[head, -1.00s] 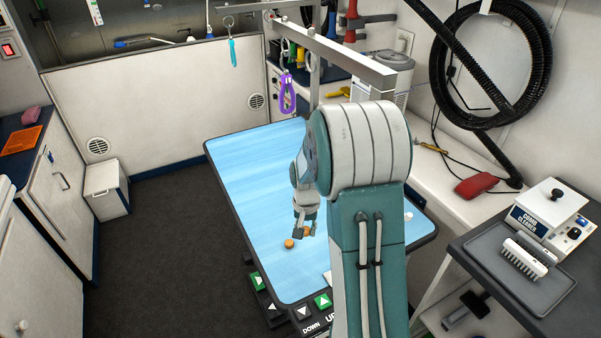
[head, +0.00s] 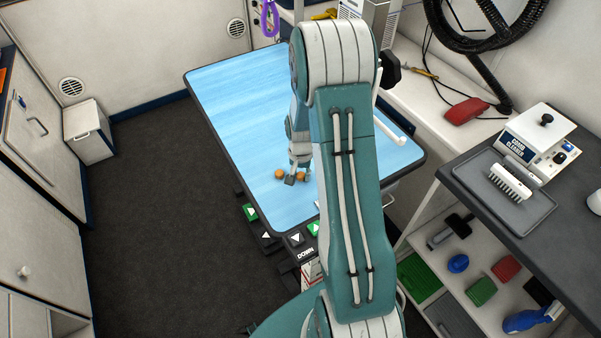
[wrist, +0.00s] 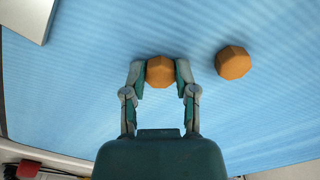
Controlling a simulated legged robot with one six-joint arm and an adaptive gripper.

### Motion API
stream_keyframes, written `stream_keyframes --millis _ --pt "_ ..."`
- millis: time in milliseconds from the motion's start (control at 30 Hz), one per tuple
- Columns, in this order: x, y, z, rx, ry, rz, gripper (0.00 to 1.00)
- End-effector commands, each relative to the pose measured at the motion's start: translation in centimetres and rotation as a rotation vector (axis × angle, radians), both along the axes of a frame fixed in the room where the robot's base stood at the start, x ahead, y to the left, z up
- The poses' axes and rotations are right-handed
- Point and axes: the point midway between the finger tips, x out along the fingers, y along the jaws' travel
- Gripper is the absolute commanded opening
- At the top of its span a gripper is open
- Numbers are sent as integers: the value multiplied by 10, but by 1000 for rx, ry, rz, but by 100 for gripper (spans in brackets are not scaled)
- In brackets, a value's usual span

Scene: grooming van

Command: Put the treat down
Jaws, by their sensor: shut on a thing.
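My gripper (head: 297,178) is low over the near part of the blue grooming table (head: 232,105). In the wrist view my gripper (wrist: 160,74) is shut on a small orange-brown, faceted treat (wrist: 160,71), with one finger on each side of it. A second, similar treat (wrist: 233,62) lies loose on the blue top, to the right of the fingers and apart from them. In the head view the loose treat (head: 279,174) is just left of my gripper. Whether the held treat touches the tabletop is hard to tell.
A pale flat object (wrist: 28,18) lies at the upper left of the wrist view. Table buttons (head: 295,238) line the near edge. A shelf unit with a brush (head: 511,182) stands at the right. The table's left and far parts are clear.

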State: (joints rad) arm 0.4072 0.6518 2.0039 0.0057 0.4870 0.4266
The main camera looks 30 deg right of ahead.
Motion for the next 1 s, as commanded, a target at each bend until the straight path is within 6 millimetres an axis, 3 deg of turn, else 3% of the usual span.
stream_keyframes --millis 267,300,333,367,767,1000 --pt "0 0 -2 0 0 0 22" --pt "0 0 -1 -1 -1 0 55" --pt "0 0 -1 -1 -1 0 69" --pt "0 0 -1 0 -1 0 72" --pt "1 0 2 -1 -2 1 72" --pt "2 -1 39 -3 -7 1 72"
